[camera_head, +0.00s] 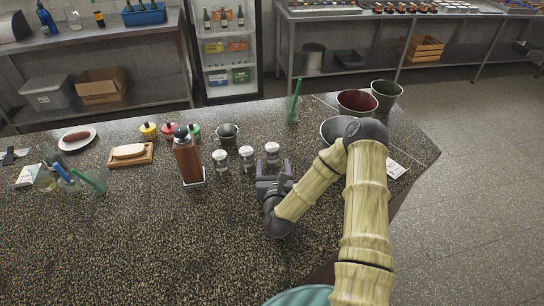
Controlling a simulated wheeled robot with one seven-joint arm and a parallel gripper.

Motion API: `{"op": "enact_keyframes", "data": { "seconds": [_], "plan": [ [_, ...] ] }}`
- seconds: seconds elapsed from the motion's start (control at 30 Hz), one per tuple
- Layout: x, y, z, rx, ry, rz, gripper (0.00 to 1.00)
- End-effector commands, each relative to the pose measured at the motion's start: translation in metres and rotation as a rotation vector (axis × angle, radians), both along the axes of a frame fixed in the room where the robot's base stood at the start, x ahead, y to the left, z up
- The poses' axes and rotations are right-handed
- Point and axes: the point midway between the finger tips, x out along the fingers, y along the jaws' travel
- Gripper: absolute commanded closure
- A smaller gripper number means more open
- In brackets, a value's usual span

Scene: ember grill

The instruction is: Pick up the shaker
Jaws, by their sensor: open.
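Three small shakers with pale tops stand in a row on the speckled counter (140,235): a left one (221,161), a middle one (247,159) and a right one (272,154). I cannot tell which of them the task means. My gripper (273,167) is open, low over the counter, just in front of the right shaker. No shaker is seen held, and I cannot tell whether a finger touches the right one.
A tall brown bottle (188,162) stands left of the shakers, with a metal cup (227,134) behind them. Small jars (169,130), a bread board (130,156) and a plate (77,138) are farther left. Metal buckets (357,102) stand right. The front left counter is clear.

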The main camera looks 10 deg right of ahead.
Motion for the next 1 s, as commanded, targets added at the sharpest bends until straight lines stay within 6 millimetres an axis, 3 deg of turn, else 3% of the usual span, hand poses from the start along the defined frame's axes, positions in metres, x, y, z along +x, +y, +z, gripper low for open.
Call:
{"op": "enact_keyframes", "data": {
  "seconds": [0.17,0.57,1.0],
  "plan": [
    [0.004,0.0,0.001,0.0,-0.001,0.0,0.31],
    [0.055,-0.008,0.001,-0.001,-0.001,0.002,0.31],
    [0.057,-0.009,0.0,0.0,0.0,0.0,0.31]
  ]
}}
